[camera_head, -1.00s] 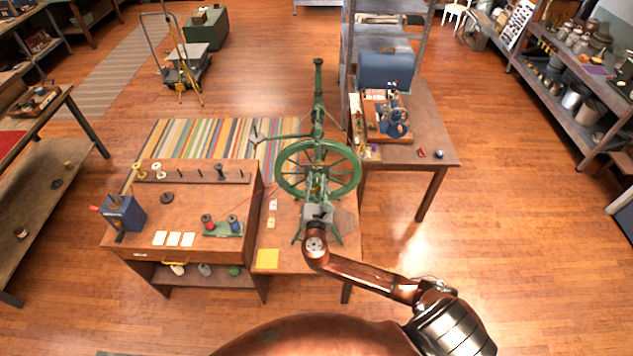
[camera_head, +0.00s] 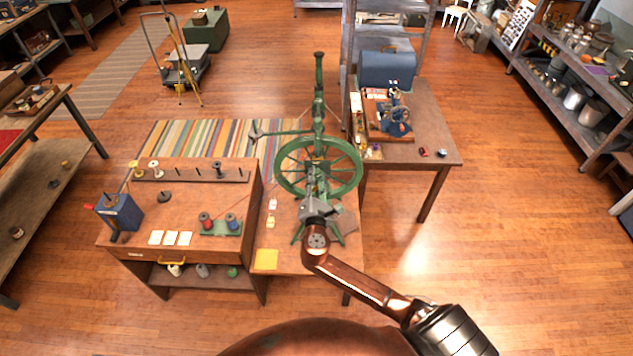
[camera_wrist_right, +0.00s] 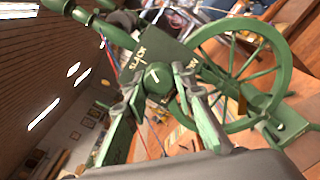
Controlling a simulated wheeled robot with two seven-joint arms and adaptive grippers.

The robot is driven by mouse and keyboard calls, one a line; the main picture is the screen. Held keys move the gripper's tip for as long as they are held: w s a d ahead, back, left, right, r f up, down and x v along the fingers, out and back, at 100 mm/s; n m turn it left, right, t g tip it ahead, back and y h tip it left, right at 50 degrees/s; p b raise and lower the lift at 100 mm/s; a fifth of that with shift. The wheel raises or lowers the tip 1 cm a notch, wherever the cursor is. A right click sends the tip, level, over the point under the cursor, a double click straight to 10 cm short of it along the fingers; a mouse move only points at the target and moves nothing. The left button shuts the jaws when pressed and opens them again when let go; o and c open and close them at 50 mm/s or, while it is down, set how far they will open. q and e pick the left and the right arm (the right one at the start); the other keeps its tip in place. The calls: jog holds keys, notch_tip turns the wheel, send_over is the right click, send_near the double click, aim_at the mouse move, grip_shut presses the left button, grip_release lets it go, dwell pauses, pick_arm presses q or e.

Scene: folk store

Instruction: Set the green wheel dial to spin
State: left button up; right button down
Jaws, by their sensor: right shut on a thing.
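The green spinning wheel (camera_head: 357,172) stands on the wooden table in front of me, its large spoked wheel upright. In the right wrist view, the green dial (camera_wrist_right: 158,76) is a round knob with a short white mark on its face. My right gripper (camera_wrist_right: 163,92) is shut on the dial, one finger on each side. In the head view my right gripper (camera_head: 316,212) is at the near side of the wheel. My left gripper is not in view.
A workbench (camera_head: 120,238) on the left holds a blue box (camera_head: 122,212), a spool rack (camera_head: 190,177) and white cards. A yellow card (camera_head: 266,259) lies at the near table edge. A blue machine (camera_head: 395,118) stands on the table behind right. The floor at right is clear.

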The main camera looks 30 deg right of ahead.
jog(key=m+b, duration=0.3)
jog(key=m, duration=0.1)
jog(key=shift+f+m, duration=0.15)
jog(key=shift+m, duration=0.15)
jog(key=m+b, duration=0.3)
jog(key=shift+m, duration=0.4)
jog(key=m+b, duration=0.2)
jog(key=m, duration=0.2)
jog(key=shift+r, duration=0.2)
jog(key=shift+r+m+b, duration=0.1)
jog(key=shift+m+b, duration=0.95)
jog(key=shift+m, duration=0.75)
jog(key=c, duration=1.6)
grip_release()
jog(key=shift+r, duration=0.1)
